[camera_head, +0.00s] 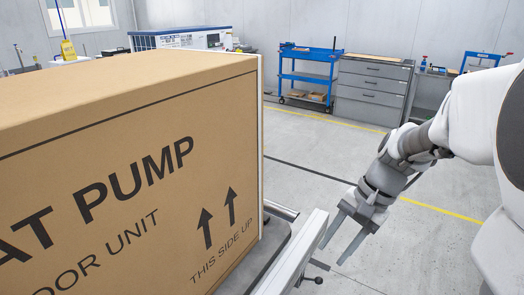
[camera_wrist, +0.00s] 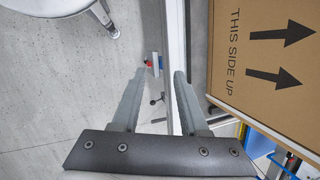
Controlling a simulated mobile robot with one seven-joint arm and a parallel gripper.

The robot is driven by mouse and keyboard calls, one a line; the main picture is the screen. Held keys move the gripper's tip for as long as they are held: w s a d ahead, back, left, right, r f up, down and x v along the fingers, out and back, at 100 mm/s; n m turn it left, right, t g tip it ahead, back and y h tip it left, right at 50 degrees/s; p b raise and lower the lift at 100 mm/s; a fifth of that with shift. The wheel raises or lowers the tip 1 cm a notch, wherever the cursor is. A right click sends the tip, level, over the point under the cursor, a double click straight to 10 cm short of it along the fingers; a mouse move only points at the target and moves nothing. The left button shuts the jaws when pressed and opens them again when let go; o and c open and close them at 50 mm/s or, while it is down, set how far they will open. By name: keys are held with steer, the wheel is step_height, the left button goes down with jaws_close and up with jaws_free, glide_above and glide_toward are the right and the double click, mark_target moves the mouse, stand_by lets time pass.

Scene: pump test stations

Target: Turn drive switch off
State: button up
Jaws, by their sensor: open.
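My gripper (camera_head: 332,253) is open and empty in the head view, pointing down and to the left, beside a light metal frame bar. In the wrist view, my gripper's two fingers (camera_wrist: 161,74) stand apart with the bar and the floor beyond them. I cannot make out a drive switch in either view.
A large cardboard heat pump box (camera_head: 150,170) fills the left of the head view, beside the metal frame bar (camera_head: 302,252). A blue cart (camera_head: 308,76) and a grey drawer cabinet (camera_head: 371,92) stand at the back wall. The floor between is clear.

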steer(key=w+d+f+m+y+b, duration=0.2)
steer(key=d+f+m+y+b, duration=0.15)
steer(key=f, duration=0.65)
steer(key=w+d+f+m+y+b, duration=0.2)
steer(key=w+d+f+m+b, duration=0.15)
steer(key=f, duration=0.65)
steer(key=w+d+f+m+y+b, duration=0.1)
steer(key=d+f+m+y+b, duration=0.3)
steer(key=f, duration=0.6)
steer(key=s+f+m+t+b, duration=0.3)
steer(key=f+m+t, duration=0.3)
steer(key=f, duration=1)
steer(key=s+f+m+t+b, duration=0.4)
steer(key=f+m, duration=0.4)
steer(key=f, duration=0.8)
steer(key=r+b+x, duration=0.1)
steer(key=x, duration=1.5)
steer(key=shift+w+a+r+t+y, duration=0.2)
steer(key=shift+w+r+t+y, duration=0.1)
steer(key=shift+w+t+y, duration=0.25)
steer(key=shift+c, duration=0.3)
jaws_close()
